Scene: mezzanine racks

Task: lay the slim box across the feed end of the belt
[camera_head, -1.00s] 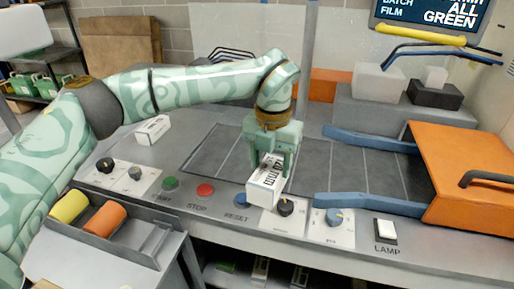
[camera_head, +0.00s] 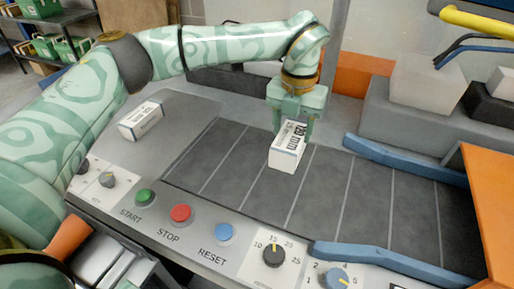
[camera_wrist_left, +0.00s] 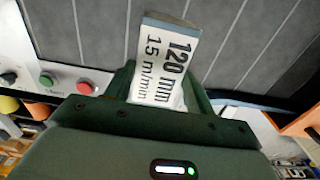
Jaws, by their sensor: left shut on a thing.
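My left gripper (camera_head: 296,122) is shut on the slim box (camera_head: 287,148), a white box with black print. It holds the box over the dark slatted belt (camera_head: 240,190), left of the blue rails. In the left wrist view the slim box (camera_wrist_left: 160,65) shows between the fingers, its label reading 120 mm and 15 m/min. Whether the box touches the belt I cannot tell. The belt's left end borders a plain grey plate. My right gripper is not in view.
A second white printed box (camera_head: 141,121) lies on the grey plate (camera_head: 178,112) at the left. Blue rails (camera_head: 400,160) flank the belt's right part, by an orange housing (camera_head: 492,205). Buttons and knobs (camera_head: 181,213) line the front edge. The belt's left part is clear.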

